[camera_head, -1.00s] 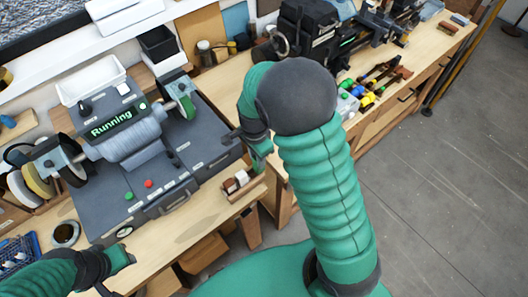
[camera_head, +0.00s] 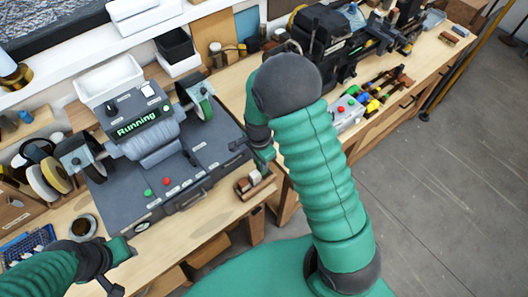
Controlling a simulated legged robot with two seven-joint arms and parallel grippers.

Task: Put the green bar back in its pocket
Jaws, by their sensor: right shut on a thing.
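My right gripper (camera_head: 257,150) hangs at the end of the bent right arm, just above and slightly right of a small wooden rack. It is shut on a small green piece (camera_head: 268,154), which appears to be the green bar; the arm and gripper hide much of it. The wooden rack (camera_head: 243,194) sits at the bench's front edge, right of the grinder, and holds a white bar (camera_head: 255,176) and a brown one. I cannot make out its empty pocket. My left gripper (camera_head: 122,262) is at lower left, in front of the grinder base, apart from the rack; its jaw opening is unclear.
The bench grinder (camera_head: 152,148) has a lit "Running" sign, with wheels at both ends. A dark cup (camera_head: 84,226) and blue tray (camera_head: 28,246) stand at left.

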